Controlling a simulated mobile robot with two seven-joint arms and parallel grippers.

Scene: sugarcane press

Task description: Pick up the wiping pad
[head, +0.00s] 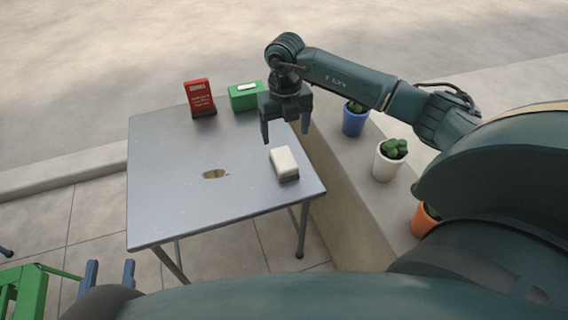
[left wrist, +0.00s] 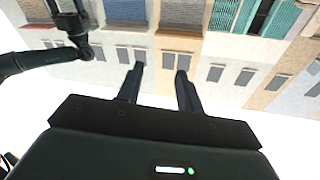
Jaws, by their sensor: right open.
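The wiping pad (head: 284,160), a cream block with a dark grey underside, lies on the metal table (head: 160,200) near its right edge. My right gripper (head: 286,133) is open and empty, fingers pointing down, above the table and a little beyond the pad in the picture. It looks apart from the pad. My left gripper (head: 109,270) shows only its two fingertips at the lower left of the head view, away from the table. In the left wrist view the left gripper (left wrist: 160,75) is open with nothing between its fingers.
A yellow-brown spill (head: 215,174) lies mid-table. A red sign (head: 200,97) and a green box (head: 245,97) stand at the table's far edge. A ledge along the right holds a blue pot (head: 354,122), a white pot (head: 386,165) and an orange pot (head: 423,221) with plants.

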